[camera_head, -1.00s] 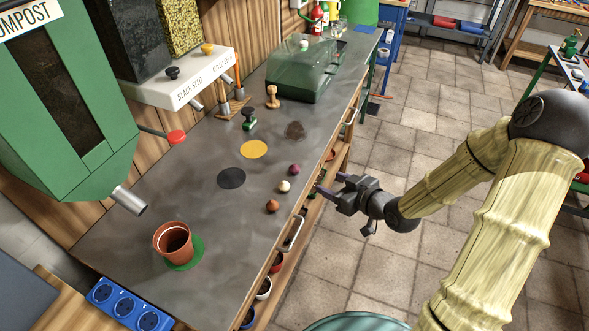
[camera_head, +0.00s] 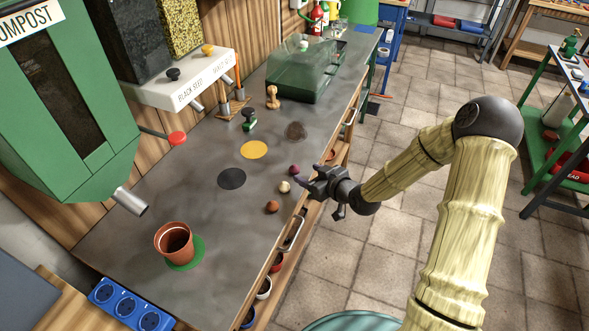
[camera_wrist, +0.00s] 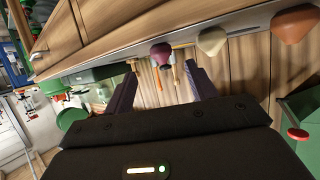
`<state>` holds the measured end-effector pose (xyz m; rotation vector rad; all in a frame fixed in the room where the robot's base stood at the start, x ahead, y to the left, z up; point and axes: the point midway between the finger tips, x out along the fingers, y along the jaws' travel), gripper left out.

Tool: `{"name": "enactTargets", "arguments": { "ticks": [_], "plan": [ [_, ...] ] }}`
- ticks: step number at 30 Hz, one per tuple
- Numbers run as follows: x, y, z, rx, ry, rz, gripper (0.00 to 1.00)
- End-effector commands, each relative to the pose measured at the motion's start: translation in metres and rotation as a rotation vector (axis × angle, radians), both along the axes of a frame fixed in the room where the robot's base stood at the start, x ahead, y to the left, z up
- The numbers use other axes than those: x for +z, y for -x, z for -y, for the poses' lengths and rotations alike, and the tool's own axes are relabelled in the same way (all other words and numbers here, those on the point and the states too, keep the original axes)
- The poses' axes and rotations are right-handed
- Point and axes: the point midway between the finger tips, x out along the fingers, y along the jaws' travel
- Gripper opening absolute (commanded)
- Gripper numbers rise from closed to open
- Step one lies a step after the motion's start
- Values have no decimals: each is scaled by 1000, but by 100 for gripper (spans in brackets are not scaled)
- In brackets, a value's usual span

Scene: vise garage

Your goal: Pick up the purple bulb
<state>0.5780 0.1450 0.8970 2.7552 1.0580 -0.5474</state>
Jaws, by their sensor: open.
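The purple bulb (camera_head: 294,170) is a small dark purple ball on the grey bench top near its front edge. In the wrist view the purple bulb (camera_wrist: 161,54) shows ahead, between the lines of the two fingers. My gripper (camera_head: 308,174) is open and empty, its fingers at the bench edge just right of the bulb in the head view. In the wrist view my gripper (camera_wrist: 161,82) has its fingers spread apart. I cannot tell whether a finger touches the bulb.
A cream bulb (camera_head: 285,186) and a brown bulb (camera_head: 271,207) sit beside the purple one along the edge. Black (camera_head: 231,178) and yellow (camera_head: 254,150) discs lie behind. A terracotta pot (camera_head: 174,242) stands front left; a green clear-lidded box (camera_head: 305,72) stands farther back.

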Motion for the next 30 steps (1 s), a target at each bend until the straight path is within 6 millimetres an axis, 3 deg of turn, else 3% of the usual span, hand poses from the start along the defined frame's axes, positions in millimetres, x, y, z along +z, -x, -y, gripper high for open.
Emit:
{"name": "enactTargets", "arguments": {
  "ticks": [12,28,30],
  "plan": [
    [-24,-29,-31,1,0,-1,57],
    [-25,-30,-31,0,0,0,57],
    [-25,-30,-31,0,0,0,47]
  ]
}}
